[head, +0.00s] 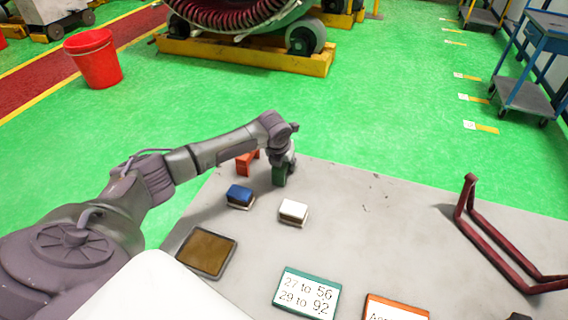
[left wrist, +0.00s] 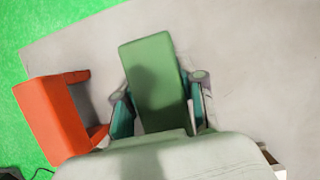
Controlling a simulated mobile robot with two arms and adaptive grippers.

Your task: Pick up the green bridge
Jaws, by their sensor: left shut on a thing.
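The green bridge (head: 279,176) is at the far end of the grey table, below my left gripper (head: 284,164). In the left wrist view the green bridge (left wrist: 155,80) sits between the two fingers of my left gripper (left wrist: 160,110), which is shut on it. From these views I cannot tell whether the bridge touches the table. A red-orange bridge (head: 247,163) stands just left of it; it also shows at the left in the left wrist view (left wrist: 55,118). My right gripper is not in view.
On the grey table (head: 370,230) are a blue block (head: 240,195), a white block (head: 293,210), a brown tray (head: 207,251), a green-framed card (head: 307,292), an orange-framed card (head: 395,309) and a dark red bent frame (head: 490,235). The table's middle right is clear.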

